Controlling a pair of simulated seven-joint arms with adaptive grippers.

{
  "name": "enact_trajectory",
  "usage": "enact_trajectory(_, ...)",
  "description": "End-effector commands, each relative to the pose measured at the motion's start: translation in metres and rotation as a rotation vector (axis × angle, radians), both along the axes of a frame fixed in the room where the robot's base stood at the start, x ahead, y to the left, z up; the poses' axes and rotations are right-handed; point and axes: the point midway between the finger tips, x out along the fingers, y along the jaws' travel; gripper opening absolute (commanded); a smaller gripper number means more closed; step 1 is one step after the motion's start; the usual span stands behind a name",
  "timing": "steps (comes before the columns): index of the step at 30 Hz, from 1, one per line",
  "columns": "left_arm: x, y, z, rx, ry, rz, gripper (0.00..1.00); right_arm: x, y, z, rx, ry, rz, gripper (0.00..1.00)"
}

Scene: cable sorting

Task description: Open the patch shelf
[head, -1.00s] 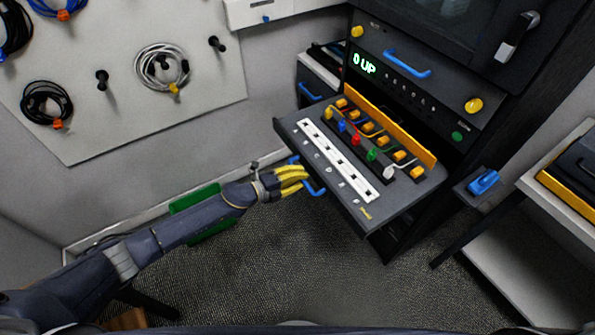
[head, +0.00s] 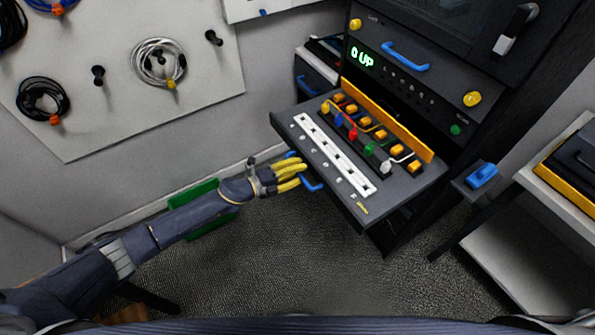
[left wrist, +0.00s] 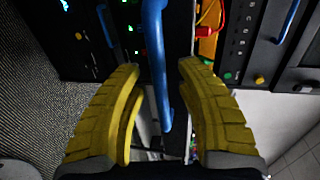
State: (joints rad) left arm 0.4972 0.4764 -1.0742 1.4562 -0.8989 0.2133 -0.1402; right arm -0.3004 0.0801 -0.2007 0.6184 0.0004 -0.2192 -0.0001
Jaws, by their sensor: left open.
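The patch shelf (head: 292,126) is pulled out from the dark rack in the head view. It carries a white strip of ports and a row of coloured plugs with short cables. Its blue handle (head: 312,184) is on the front edge; it also shows in the left wrist view (left wrist: 157,60). My left gripper (head: 303,173) has yellow fingers and is at the handle. In the left wrist view the fingers (left wrist: 160,85) are spread to either side of the blue bar, with gaps between. My right gripper is not in view.
The rack face (head: 415,85) above the shelf has a blue handle, yellow knobs and a lit display. A pegboard (head: 120,60) with coiled cables hangs at the left. A side table (head: 545,190) stands at the right. Carpeted floor below the shelf is clear.

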Motion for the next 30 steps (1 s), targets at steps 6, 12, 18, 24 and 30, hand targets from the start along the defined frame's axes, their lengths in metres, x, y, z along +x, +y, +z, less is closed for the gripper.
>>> enact_trajectory(6,-0.009,0.016,0.003,0.001,0.000,0.001,0.36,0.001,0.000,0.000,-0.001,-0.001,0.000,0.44)
enact_trajectory(12,-0.027,0.045,0.010,0.002,0.001,0.000,0.36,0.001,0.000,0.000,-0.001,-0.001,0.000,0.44)
enact_trajectory(18,-0.044,0.072,0.017,0.001,0.000,0.001,0.36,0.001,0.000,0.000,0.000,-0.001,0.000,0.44)
enact_trajectory(24,-0.055,0.091,0.021,0.001,0.002,0.001,0.36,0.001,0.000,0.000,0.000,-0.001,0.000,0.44)
enact_trajectory(30,-0.061,0.099,0.024,0.000,0.000,0.000,0.36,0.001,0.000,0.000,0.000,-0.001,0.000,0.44)
